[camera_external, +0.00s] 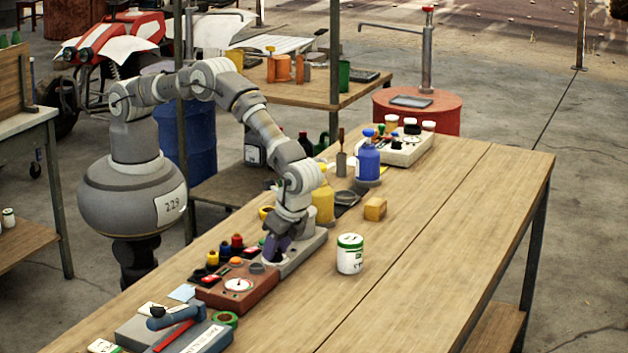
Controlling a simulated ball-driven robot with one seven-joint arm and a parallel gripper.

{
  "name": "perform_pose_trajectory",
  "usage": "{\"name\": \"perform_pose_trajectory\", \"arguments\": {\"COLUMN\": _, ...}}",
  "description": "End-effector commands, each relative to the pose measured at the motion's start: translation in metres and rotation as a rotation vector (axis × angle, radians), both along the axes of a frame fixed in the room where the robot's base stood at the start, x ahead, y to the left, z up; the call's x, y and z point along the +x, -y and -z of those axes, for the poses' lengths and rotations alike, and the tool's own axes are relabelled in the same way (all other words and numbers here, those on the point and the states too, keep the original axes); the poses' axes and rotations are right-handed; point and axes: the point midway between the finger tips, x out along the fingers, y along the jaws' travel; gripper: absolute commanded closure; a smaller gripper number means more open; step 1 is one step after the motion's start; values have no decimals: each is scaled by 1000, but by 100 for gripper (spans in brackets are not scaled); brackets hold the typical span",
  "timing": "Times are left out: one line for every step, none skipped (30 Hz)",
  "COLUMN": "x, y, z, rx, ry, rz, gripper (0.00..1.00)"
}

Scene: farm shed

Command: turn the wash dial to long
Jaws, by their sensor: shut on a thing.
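A long grey panel box (305,247) lies on the wooden table, left of its middle. My gripper (274,251) points down at the near left end of this box, with its dark fingers low against the top. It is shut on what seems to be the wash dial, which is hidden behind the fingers. The dial's marks, the word long and the pointer's direction cannot be read from here.
A red-brown box (238,287) with a white round dial and colored knobs stands left of the grey box. A white jar (350,254) stands to the right. Yellow (322,205) and blue (368,160) bottles stand behind. The table's right side is clear.

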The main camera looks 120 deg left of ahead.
Motion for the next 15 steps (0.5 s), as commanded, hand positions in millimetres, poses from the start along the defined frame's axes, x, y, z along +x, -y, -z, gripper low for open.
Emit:
{"name": "perform_pose_trajectory", "arguments": {"x": 1, "y": 0, "z": -1, "rx": -1, "ry": 4, "rz": 0, "gripper": 93}}
{"name": "perform_pose_trajectory", "arguments": {"x": 1, "y": 0, "z": -1, "rx": -1, "ry": 4, "rz": -1, "gripper": 93}}
{"name": "perform_pose_trajectory", "arguments": {"x": 1, "y": 0, "z": -1, "rx": -1, "ry": 4, "rz": -1, "gripper": 93}}
{"name": "perform_pose_trajectory", "arguments": {"x": 1, "y": 0, "z": -1, "rx": -1, "ry": 4, "rz": -1, "gripper": 60}}
{"name": "perform_pose_trajectory", "arguments": {"x": 1, "y": 0, "z": -1, "rx": -1, "ry": 4, "rz": -1, "gripper": 53}}
{"name": "perform_pose_trajectory", "arguments": {"x": 1, "y": 0, "z": -1, "rx": 0, "ry": 3, "rz": -1, "gripper": 44}}
{"name": "perform_pose_trajectory", "arguments": {"x": 1, "y": 0, "z": -1, "rx": 0, "ry": 3, "rz": -1, "gripper": 39}}
{"name": "perform_pose_trajectory", "arguments": {"x": 1, "y": 0, "z": -1, "rx": 0, "ry": 3, "rz": -1, "gripper": 39}}
{"name": "perform_pose_trajectory", "arguments": {"x": 1, "y": 0, "z": -1, "rx": 0, "ry": 2, "rz": -1, "gripper": 39}}
{"name": "perform_pose_trajectory", "arguments": {"x": 1, "y": 0, "z": -1, "rx": 0, "ry": 2, "rz": -1, "gripper": 39}}
{"name": "perform_pose_trajectory", "arguments": {"x": 0, "y": 0, "z": 0, "rx": 0, "ry": 2, "rz": -1, "gripper": 39}}
{"name": "perform_pose_trajectory", "arguments": {"x": 0, "y": 0, "z": 0, "rx": 0, "ry": 2, "rz": -1, "gripper": 39}}
{"name": "perform_pose_trajectory", "arguments": {"x": 0, "y": 0, "z": 0, "rx": 0, "ry": 2, "rz": -1, "gripper": 39}}
{"name": "perform_pose_trajectory", "arguments": {"x": 0, "y": 0, "z": 0, "rx": 0, "ry": 1, "rz": -1, "gripper": 39}}
{"name": "perform_pose_trajectory", "arguments": {"x": 1, "y": 0, "z": -1, "rx": 0, "ry": 1, "rz": -1, "gripper": 39}}
